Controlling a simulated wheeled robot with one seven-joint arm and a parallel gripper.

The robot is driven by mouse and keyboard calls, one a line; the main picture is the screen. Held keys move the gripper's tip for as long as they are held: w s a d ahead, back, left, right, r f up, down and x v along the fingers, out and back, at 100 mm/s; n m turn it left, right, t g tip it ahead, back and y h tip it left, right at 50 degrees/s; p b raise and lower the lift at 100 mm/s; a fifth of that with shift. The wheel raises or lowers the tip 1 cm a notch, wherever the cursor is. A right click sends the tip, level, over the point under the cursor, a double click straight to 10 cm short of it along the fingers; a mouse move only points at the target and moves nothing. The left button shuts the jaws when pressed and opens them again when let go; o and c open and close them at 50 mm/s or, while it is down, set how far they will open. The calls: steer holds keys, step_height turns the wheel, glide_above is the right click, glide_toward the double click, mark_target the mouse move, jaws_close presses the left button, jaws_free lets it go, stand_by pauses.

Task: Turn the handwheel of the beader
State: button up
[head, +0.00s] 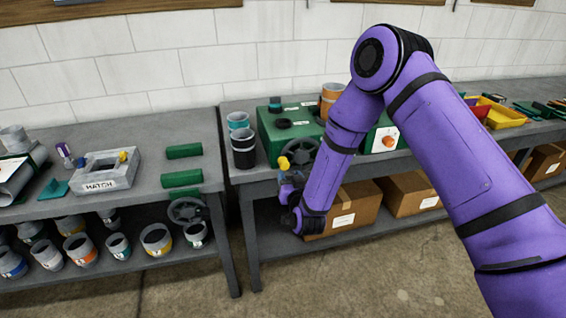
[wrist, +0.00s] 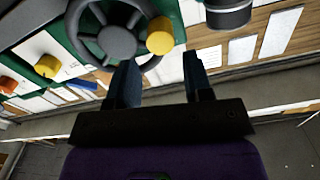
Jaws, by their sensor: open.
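The beader is a green box-shaped machine (head: 268,128) on the bench, partly hidden behind my arm. Its dark spoked handwheel (head: 305,150) faces front and carries a yellow knob (head: 284,162) on the left of its rim. In the wrist view the handwheel (wrist: 118,40) is at the upper left, with the yellow knob (wrist: 160,36) on its right side. My gripper (wrist: 160,62) is open and empty. Its fingertips point toward the knob, which shows just beyond the gap between them. In the head view my gripper (head: 289,182) is low in front of the knob.
A dark cup (head: 244,150) stands close left of the beader. A second green-and-white machine with an orange knob (head: 386,140) is to the right. Cardboard boxes (head: 345,208) lie on the shelf below. Another dark handwheel (head: 187,210) is at the left bench's edge, across a gap.

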mark_target(283, 162)
steer(key=x, duration=0.8)
steer(key=shift+w+a, duration=0.1)
steer(key=shift+w, duration=0.3)
jaws_close()
